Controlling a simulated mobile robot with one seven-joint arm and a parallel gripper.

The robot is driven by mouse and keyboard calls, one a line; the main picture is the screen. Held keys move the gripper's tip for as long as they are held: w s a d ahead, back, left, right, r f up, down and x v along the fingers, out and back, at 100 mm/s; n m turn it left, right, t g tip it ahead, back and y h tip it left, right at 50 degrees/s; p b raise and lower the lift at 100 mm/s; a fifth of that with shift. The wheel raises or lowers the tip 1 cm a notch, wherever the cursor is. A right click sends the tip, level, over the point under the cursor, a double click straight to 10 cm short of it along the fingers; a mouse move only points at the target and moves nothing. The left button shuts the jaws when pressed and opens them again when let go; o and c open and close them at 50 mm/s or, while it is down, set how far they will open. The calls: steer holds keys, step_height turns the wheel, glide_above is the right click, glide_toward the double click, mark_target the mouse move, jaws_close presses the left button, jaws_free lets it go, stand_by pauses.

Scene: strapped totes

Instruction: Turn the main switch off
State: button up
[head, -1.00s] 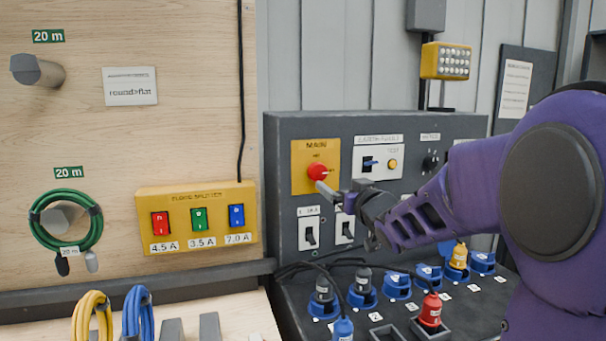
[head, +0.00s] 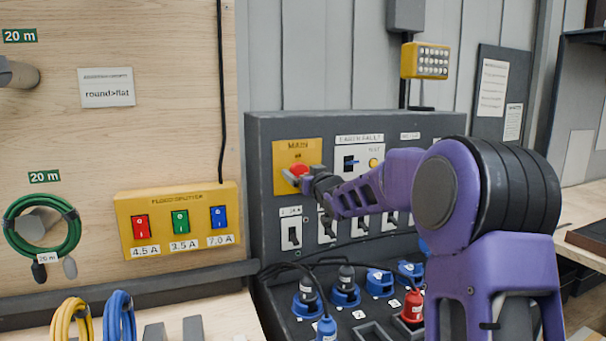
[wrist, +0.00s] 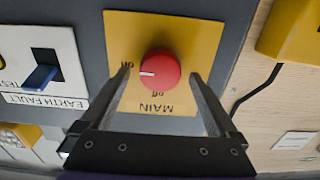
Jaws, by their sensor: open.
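The main switch is a red round knob (head: 299,170) on a yellow plate (head: 282,152) marked MAIN, on the grey panel. In the wrist view, upside down, the knob (wrist: 160,70) has a white mark pointing left, towards a label that seems to read "on". The "off" label is on the near side of the knob. My gripper (wrist: 161,76) is open, with one finger on each side of the knob and gaps between. In the head view my gripper (head: 296,178) is at the knob and partly covers it.
The earth fault plate (head: 358,157) with a blue lever is right of the main plate. Several white switches (head: 291,234) sit below, partly behind my arm. Blue sockets and plugs (head: 345,290) stand lower. A yellow splitter box (head: 178,218) is on the wooden wall at left.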

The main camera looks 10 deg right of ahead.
steer(key=c, duration=1.4)
steer(key=shift+o, duration=0.2)
steer(key=shift+f+n+b, duration=0.1)
steer(key=shift+n+b, duration=0.3)
steer(key=shift+b, duration=0.1)
steer(key=n+b, duration=0.2)
steer(key=n, duration=0.1)
steer(key=shift+a+f+b, duration=0.1)
steer(key=shift+b, duration=0.25)
steer(key=n+b, duration=0.3)
steer(key=n, duration=0.2)
steer(key=shift+s+a+n, duration=0.1)
steer(key=shift+n, duration=0.2)
steer(key=shift+n+b, duration=1.65)
steer(key=shift+n, duration=2.55)
